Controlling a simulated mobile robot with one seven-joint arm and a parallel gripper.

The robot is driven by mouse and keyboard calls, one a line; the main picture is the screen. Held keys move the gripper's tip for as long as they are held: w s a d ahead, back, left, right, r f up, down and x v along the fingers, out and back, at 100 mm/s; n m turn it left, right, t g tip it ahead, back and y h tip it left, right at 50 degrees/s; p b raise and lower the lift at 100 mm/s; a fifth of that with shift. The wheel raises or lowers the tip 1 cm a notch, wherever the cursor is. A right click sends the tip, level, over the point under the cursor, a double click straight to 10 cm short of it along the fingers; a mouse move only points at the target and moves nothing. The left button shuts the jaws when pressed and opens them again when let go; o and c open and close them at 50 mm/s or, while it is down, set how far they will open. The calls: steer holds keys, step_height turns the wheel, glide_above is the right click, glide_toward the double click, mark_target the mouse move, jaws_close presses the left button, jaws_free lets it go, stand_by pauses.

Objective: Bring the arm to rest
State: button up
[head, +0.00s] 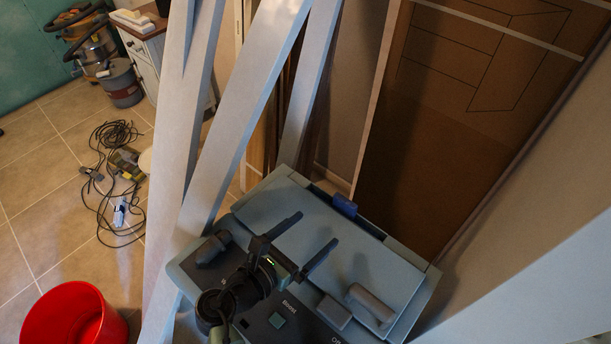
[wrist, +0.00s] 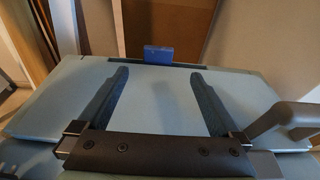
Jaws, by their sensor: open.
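My gripper (head: 309,237) is open and empty, its two dark fingers spread apart above the blue-grey top of a box-like machine (head: 375,262). In the wrist view the gripper (wrist: 160,82) shows both fingers pointing away over the machine's flat lid (wrist: 161,112), with nothing between them. I cannot tell how far above the lid the fingers are. My arm reaches up from the bottom of the head view and hides part of the machine's front panel.
A blue latch (head: 344,205) sits at the machine's back edge and a grey handle (head: 371,308) at its right. Pale boards (head: 235,120) lean close on the left. A brown panel (head: 450,120) stands behind. A red bucket (head: 74,318) and coiled cable (head: 113,180) lie on the tiled floor.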

steer(key=w+a+r+m+t+y, duration=0.1)
steer(key=w+r+m+t+y, duration=0.15)
steer(key=r+m, duration=0.6)
steer(key=w+a+r+m+t+y, duration=0.1)
steer(key=w+r+m+t, duration=0.2)
steer(key=r, duration=1)
steer(key=w+r+m+t+y, duration=0.15)
steer(key=w+r+m, duration=0.35)
steer(key=r, duration=0.6)
steer(key=s+r+m+t+y, duration=0.2)
steer(key=s+r, duration=0.4)
steer(key=r, duration=0.3)
steer(key=s+a+r+m+t+y, duration=0.1)
steer(key=s+r+m+t, duration=0.3)
steer(key=r, duration=0.5)
steer(key=s+r+m+t+y, duration=0.2)
steer(key=s+r+m+t, duration=0.1)
steer(key=s+r, duration=0.5)
step_height(320, 180, up, 2)
steer(key=shift+s+a+m+t+y, duration=0.2)
steer(key=shift+m+t+y, duration=0.15)
steer(key=shift+m, duration=0.4)
